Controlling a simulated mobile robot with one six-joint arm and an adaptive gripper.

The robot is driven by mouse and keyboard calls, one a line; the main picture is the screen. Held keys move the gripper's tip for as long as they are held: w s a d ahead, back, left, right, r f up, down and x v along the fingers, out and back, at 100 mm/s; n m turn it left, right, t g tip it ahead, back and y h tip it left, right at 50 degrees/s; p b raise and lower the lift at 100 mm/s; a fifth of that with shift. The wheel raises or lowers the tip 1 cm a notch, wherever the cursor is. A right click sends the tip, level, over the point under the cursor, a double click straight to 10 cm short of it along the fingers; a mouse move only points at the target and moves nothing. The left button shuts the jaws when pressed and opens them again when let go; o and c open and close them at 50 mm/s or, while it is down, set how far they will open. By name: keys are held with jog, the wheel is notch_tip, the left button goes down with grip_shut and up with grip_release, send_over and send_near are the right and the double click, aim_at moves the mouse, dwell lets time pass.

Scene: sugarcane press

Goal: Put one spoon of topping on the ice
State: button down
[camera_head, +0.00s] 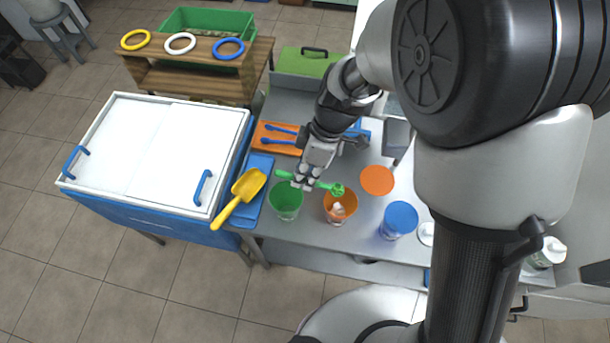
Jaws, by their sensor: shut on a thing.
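My gripper (302,183) is shut on the handle of a green spoon (322,185). The spoon lies roughly level, with its bowl end to the right, above the far rim of an orange cup (341,212). The bowl end looks green; whether it carries topping is too small to tell. Pale lumps that look like ice (338,208) show inside the orange cup. A green cup (286,204) stands to its left, below my gripper, and its contents are not clear. An orange disc (377,180) lies behind and right of the orange cup.
A blue cup (398,221) stands at the right. A yellow scoop (240,196) rests on a blue tray (261,163) by the white freezer (150,150). Blue spoons lie on an orange tray (268,148). My arm hides much of the right side.

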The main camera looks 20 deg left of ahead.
jog(key=shift+w+d+f+g+y+b, duration=0.15)
jog(key=shift+d+y+b, duration=0.25)
jog(key=shift+y+b, duration=0.7)
jog(key=shift+w+d+f+g+y+b, duration=0.15)
jog(key=shift+d+g+y+b, duration=0.2)
jog(key=shift+b, duration=1.3)
jog(key=d+y+b, duration=0.2)
jog(key=b, duration=0.1)
jog(key=y+b, duration=0.1)
jog(key=y, duration=0.1)
jog(key=shift+w+d+r+n+g, duration=0.15)
jog(key=shift+w+d+n+g, duration=0.15)
jog(key=shift+w+d+g, duration=0.1)
jog(key=d+y+b, duration=0.1)
jog(key=b, duration=0.2)
jog(key=shift+r, duration=0.3)
jog(key=shift+w+d+r+g+y+b, duration=0.1)
jog(key=shift+d+r+g+y+b, duration=0.05)
jog(key=shift+d+g+y+b, duration=0.35)
jog(key=shift+w+d+r+n+y, duration=0.25)
jog(key=shift+d+r+y, duration=0.3)
jog(key=shift+y, duration=0.3)
